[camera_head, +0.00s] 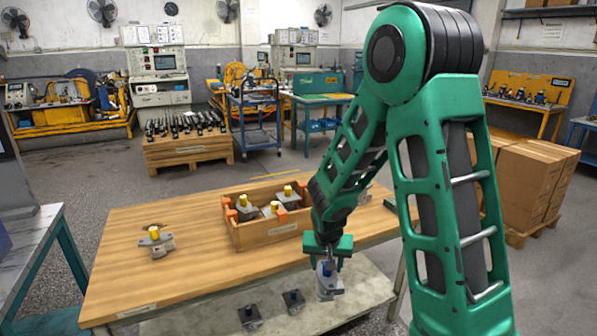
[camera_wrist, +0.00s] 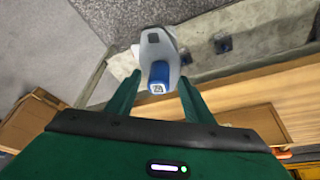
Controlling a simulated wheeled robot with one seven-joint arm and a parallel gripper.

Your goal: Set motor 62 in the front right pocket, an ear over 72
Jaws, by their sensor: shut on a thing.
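My gripper (camera_head: 327,258) is shut on a grey motor with a blue cap (camera_head: 328,284), at the front edge of the table above the lower shelf. In the wrist view the motor (camera_wrist: 158,46) sits between the fingertips (camera_wrist: 157,80), its blue cap towards me. The wooden crate (camera_head: 268,234) stands on the table, behind and left of my gripper. It holds several grey motors with yellow caps (camera_head: 243,207). My arm stands close to the crate's right end, and the front right pocket does not show clearly. No motor numbers are readable.
A yellow-capped motor (camera_head: 155,243) stands on the table (camera_head: 200,275) at the left. The table's front left is clear. Cardboard boxes (camera_head: 525,180) stand behind at the right.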

